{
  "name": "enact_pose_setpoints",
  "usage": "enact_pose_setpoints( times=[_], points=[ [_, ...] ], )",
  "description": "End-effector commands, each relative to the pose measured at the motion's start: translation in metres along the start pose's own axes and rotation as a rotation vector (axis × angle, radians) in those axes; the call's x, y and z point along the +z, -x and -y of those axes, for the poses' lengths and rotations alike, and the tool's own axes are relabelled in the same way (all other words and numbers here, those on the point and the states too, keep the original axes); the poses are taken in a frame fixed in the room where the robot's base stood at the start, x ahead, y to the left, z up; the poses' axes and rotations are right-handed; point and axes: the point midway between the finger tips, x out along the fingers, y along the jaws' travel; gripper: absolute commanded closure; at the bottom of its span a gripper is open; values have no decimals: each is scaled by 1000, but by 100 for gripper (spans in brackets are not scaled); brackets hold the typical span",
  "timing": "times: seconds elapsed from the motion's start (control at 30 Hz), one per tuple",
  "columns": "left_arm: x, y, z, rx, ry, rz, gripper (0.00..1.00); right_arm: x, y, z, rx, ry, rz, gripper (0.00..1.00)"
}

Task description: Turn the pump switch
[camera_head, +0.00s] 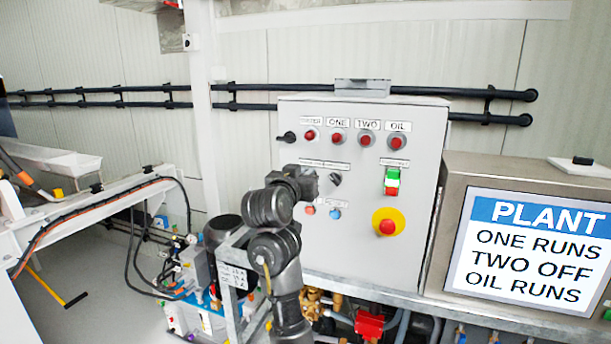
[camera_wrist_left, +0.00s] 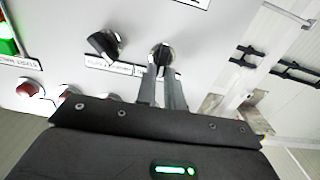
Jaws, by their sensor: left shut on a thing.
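The grey control panel (camera_head: 285,220) stands upright in the middle of the head view. My left gripper (camera_head: 312,182) is at its front, over the row of selector switches. In the left wrist view the two fingers (camera_wrist_left: 163,86) are shut on a black rotary switch (camera_wrist_left: 161,58). In the head view this switch is hidden behind the gripper. A second black rotary switch (camera_head: 335,179) is just to its right; it also shows in the left wrist view (camera_wrist_left: 104,44), free of the fingers and tilted. My right gripper is not in view.
Red lamps (camera_head: 338,138) line the panel top, with a black knob (camera_head: 288,137) at the left. A green-and-white switch (camera_head: 392,181) and red emergency stop (camera_head: 387,227) are at the right. The screen (camera_head: 530,252) reads ONE RUNS, TWO OFF, OIL RUNS.

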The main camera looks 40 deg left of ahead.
Motion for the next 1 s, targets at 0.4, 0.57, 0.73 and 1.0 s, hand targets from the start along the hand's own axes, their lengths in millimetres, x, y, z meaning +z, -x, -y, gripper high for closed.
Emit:
enact_pose_setpoints(
  times=[0.4,0.57,0.73,1.0],
  points=[
    [1,0,2,3,233,0,100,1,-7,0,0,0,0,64],
    [1,-1,4,3,373,0,100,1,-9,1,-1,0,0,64],
    [2,-1,5,4,510,1,100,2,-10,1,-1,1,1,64],
    [3,-1,7,3,677,0,100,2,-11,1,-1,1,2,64]
  ],
)
